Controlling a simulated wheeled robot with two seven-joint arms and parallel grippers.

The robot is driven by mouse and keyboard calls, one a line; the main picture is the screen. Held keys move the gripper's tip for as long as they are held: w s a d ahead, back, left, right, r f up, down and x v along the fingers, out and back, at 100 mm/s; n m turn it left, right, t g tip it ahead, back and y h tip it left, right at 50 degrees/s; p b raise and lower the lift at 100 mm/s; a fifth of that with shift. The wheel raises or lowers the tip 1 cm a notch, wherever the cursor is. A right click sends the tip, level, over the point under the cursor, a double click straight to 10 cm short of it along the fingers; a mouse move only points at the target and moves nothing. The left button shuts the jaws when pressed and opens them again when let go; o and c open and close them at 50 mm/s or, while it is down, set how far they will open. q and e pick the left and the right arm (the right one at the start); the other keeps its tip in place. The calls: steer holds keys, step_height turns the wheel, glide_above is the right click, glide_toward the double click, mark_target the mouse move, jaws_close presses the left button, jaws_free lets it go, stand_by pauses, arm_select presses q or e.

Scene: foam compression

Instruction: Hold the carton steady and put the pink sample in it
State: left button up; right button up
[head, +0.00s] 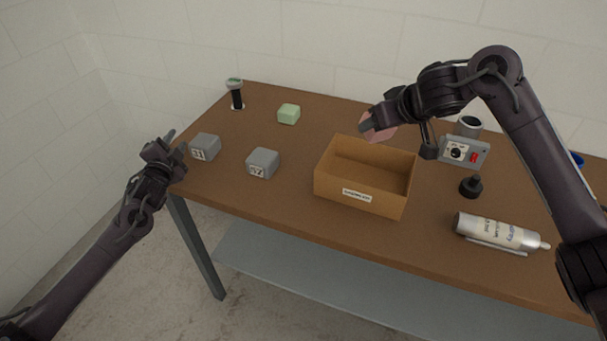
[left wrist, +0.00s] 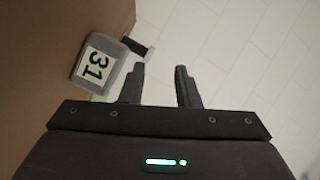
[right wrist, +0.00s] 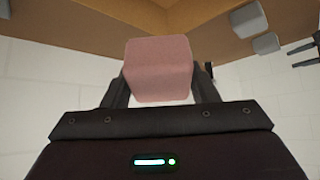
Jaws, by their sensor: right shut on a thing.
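The open carton (head: 333,188) stands on the table, and its inside looks empty from the head view. A white label is on its front wall. The pink sample (head: 378,127) is above the back edge of the carton, held by my right gripper (head: 371,126). In the right wrist view, the pink sample (right wrist: 158,69) sits between the two fingers of my right gripper (right wrist: 158,92). My left gripper (head: 172,142) is open and empty at the table's left edge, away from the carton. Its spread fingers show in the left wrist view (left wrist: 160,72).
Grey blocks labelled 31 (head: 204,147) and 52 (head: 263,163) stand left of the carton. A green block (head: 289,114) and a dark device (head: 237,96) are behind. A control box (head: 464,152), black knob-like piece (head: 470,187) and silver bottle (head: 495,232) are at right on the brown table (head: 240,202).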

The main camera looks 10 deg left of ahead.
arm_select(q)
steer(key=w+d+r+m+h, duration=0.2)
steer(key=d+m, duration=0.4)
steer(key=d, duration=0.5)
steer(key=m+g+h, duration=0.4)
steer(key=m, duration=1.8)
glide_toward(321, 160)
steer(key=x, duration=1)
steer(key=shift+w+f, duration=0.15)
steer(key=shift+w, duration=0.1)
steer(key=shift+c, duration=0.3)
jaws_close()
